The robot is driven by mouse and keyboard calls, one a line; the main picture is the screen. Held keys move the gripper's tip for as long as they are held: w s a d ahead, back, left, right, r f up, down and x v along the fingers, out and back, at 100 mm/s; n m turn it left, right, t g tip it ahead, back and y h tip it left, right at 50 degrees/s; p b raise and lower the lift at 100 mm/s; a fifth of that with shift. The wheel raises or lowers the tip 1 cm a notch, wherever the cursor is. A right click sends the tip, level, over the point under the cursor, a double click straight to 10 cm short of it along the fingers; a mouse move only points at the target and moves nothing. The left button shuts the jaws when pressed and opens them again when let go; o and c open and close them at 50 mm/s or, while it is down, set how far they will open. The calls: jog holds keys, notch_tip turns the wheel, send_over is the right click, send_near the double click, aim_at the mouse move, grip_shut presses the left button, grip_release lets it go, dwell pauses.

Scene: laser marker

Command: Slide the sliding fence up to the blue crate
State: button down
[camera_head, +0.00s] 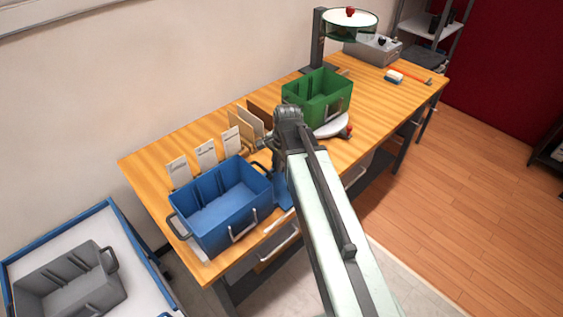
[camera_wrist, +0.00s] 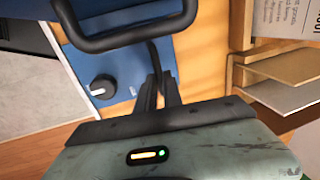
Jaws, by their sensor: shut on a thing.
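The blue crate (camera_head: 222,207) stands open and empty at the table's near left end. Its dark handle and blue wall (camera_wrist: 30,10) show at the top of the wrist view. The sliding fence appears to be the blue plate (camera_head: 282,192) just right of the crate, partly hidden by my arm. In the wrist view the plate (camera_wrist: 122,66) has a dark knob (camera_wrist: 102,86) and a dark upright strip. My gripper (camera_wrist: 158,88) is shut on that strip; it also shows in the head view (camera_head: 262,147). Whether fence and crate touch, I cannot tell.
Thin boards (camera_head: 245,125) in a wooden rack stand behind my gripper. Three white cards (camera_head: 205,154) stand behind the blue crate. A green crate (camera_head: 317,102) and white plate (camera_head: 332,127) are farther right. A grey bin (camera_head: 70,285) lies lower left.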

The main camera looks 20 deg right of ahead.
aim_at(280, 178)
jog(key=c, duration=1.5)
grip_release()
jog(key=shift+w+a, duration=0.15)
jog(key=shift+a, duration=0.1)
jog(key=shift+d, duration=0.2)
jog(key=r+p, duration=0.2)
jog(key=s+r+p, duration=0.1)
jog(key=r+p, duration=0.4)
jog(key=r, duration=0.1)
jog(key=shift+s+d+p, duration=0.2)
jog(key=shift+d+p, duration=0.15)
jog(key=shift+p, duration=0.05)
jog(key=shift+f, duration=0.15)
